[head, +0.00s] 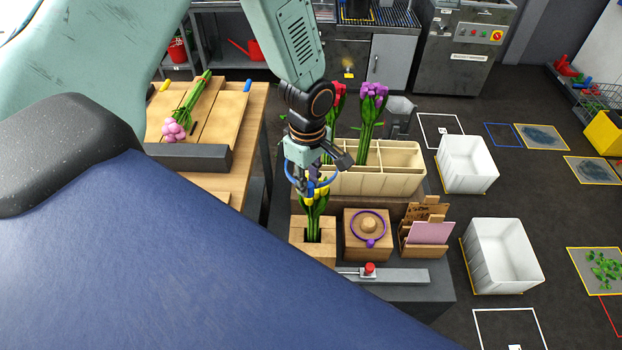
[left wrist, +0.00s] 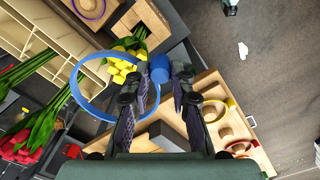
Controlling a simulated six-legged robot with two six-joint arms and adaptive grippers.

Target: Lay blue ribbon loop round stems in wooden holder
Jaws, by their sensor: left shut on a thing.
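My left gripper (head: 312,184) points down above the wooden holder (head: 298,252) and is shut on the blue ribbon loop (head: 287,174). In the left wrist view the fingers (left wrist: 158,82) pinch the blue knob of the loop (left wrist: 84,108). Yellow tulips (head: 318,193) with green stems stand upright in the holder, just under the gripper. In the left wrist view the loop's near part overlaps the yellow heads (left wrist: 118,72); I cannot tell whether it encircles them. The stems are partly hidden by leaves. My right gripper is not in view.
A wooden block (head: 356,251) with a purple loop (head: 370,243) stands right of the holder. A divided cream box (head: 350,184) with red and purple tulips (head: 372,98) is behind. Pink tulips (head: 174,129) lie on the wooden bench at left. A red button (head: 369,268) is in front.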

